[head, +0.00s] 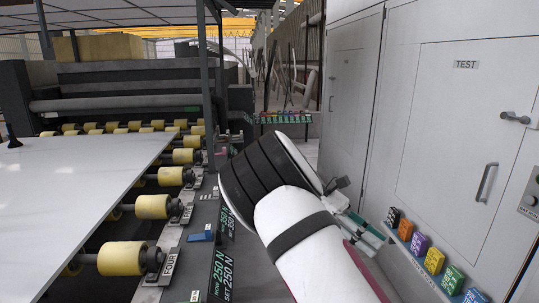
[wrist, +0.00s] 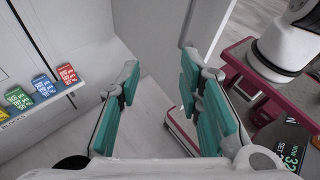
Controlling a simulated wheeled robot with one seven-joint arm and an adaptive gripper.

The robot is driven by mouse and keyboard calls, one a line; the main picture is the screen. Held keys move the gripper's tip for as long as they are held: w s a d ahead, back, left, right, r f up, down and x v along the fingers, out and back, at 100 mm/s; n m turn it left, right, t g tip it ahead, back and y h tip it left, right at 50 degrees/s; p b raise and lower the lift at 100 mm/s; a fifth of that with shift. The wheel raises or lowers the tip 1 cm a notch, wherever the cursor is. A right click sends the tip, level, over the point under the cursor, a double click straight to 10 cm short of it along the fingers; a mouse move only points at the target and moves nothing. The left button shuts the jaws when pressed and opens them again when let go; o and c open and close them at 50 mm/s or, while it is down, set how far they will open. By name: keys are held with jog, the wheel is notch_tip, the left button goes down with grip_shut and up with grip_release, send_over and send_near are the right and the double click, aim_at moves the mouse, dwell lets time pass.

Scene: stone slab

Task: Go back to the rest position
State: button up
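My gripper (wrist: 156,105) shows in the wrist view with its two teal-padded fingers spread wide apart and nothing between them. In the head view my white and black arm reaches forward along the gap between the roller machine and the white cabinet. There my gripper (head: 362,229) is partly hidden behind the arm, close to the small shelf of coloured blocks on the cabinet.
The white cabinet (head: 465,130) stands on the right, with coloured blocks (head: 434,261) on its shelf. The roller machine with yellow rollers (head: 153,206) carries a pale slab (head: 70,185) on the left. A blue block (head: 201,236) lies on the machine's edge. Floor shows between them.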

jog(key=s+d+r+m+t+y+p, duration=0.1)
jog(key=s+d+r+m+t+y, duration=0.15)
jog(key=s+y, duration=0.2)
jog(key=s+d+r+m+t+y, duration=0.1)
jog(key=s+r+m+y, duration=0.15)
jog(key=s, duration=0.35)
jog(key=s+a+r+m+t+y, duration=0.1)
jog(key=s+a+r+m+t, duration=0.1)
jog(key=s+t, duration=0.3)
jog(key=s+a+r+m+t+y+p, duration=0.1)
jog(key=s+a+r+m+t+y, duration=0.1)
jog(key=s, duration=1)
jog(key=a+r+m+t, duration=0.1)
jog(key=a+m+t, duration=0.1)
jog(key=t, duration=0.1)
jog(key=shift+a+r+y, duration=0.2)
jog(key=shift+r+y, duration=0.1)
